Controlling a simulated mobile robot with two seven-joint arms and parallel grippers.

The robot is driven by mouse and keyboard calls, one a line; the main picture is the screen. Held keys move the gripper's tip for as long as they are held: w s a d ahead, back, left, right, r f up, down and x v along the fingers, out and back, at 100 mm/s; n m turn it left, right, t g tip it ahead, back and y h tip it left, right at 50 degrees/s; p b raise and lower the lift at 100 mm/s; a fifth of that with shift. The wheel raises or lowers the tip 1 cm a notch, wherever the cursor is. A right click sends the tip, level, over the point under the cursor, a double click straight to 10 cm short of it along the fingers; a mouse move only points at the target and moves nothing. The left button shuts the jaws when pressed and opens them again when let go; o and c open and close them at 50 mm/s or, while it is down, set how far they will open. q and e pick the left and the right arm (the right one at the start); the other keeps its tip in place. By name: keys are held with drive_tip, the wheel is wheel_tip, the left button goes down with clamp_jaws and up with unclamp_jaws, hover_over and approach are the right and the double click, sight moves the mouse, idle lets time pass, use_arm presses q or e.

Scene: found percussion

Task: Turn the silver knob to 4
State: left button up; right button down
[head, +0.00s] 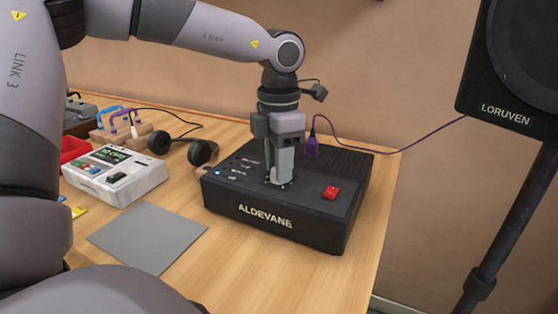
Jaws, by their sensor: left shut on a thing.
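A black ALDEVANE box (225,196) stands on the wooden table, with small white markings and a lit blue light on its top. My left gripper (279,181) comes down from above onto the middle of the box's top. I cannot read the knob's pointer or a number 4. A red switch (331,193) sits on the top, to the right of the gripper. My right gripper is not in view.
Headphones (180,146), a white device with a screen (116,174) and a grey mat (147,236) lie left of the box.

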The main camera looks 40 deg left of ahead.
use_arm(q)
drive_tip(key=m, duration=0.5)
drive_tip(key=shift+r+m+p, duration=0.1)
drive_tip(key=shift+m+p, duration=0.5)
drive_tip(key=shift+m, duration=1.9)
drive_tip(key=o, duration=1.1)
drive_tip(key=shift+c, duration=0.2)
drive_tip(key=shift+r+p, duration=0.55)
drive_tip(key=shift+r, duration=3)
